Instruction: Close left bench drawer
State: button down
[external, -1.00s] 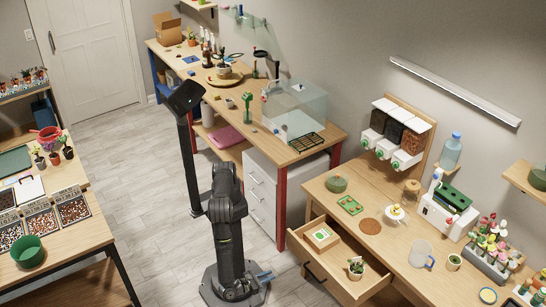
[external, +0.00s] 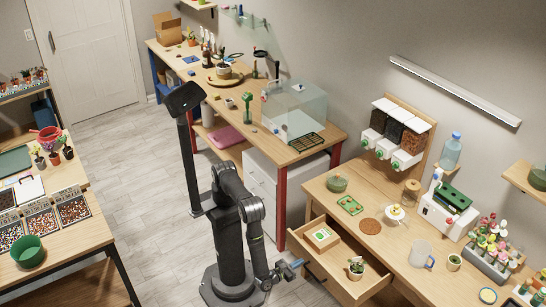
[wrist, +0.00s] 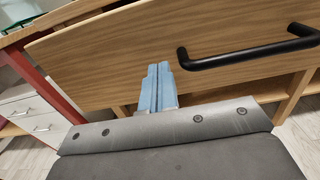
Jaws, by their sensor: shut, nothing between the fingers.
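The left bench drawer (external: 335,286) is pulled open from the wooden bench (external: 385,228). It holds a small box with a green label (external: 322,236) and a small potted plant (external: 356,268). My gripper (external: 296,264) is low in front of the drawer front, towards its left part. In the wrist view, the blue fingers of my gripper (wrist: 160,82) are shut and empty, pointing at the wooden drawer front (wrist: 110,55). The black bar handle (wrist: 245,52) is to the right of the fingers. I cannot tell whether the fingertips touch the panel.
A white drawer cabinet (external: 262,190) and a red table leg (external: 281,208) stand left of the drawer. The bench top carries a glass mug (external: 420,254), a brown round mat (external: 370,226) and a green bowl (external: 337,184). The floor (external: 150,220) left of my arm is clear.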

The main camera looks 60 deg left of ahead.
aim_at(319, 251)
jog(key=shift+w, duration=0.7)
jog(key=w, duration=2.5)
jog(key=shift+w, duration=0.1)
jog(key=shift+w+r, duration=0.1)
jog(key=shift+w, duration=0.4)
jog(key=s, duration=1.4)
jog(key=shift+s, duration=0.4)
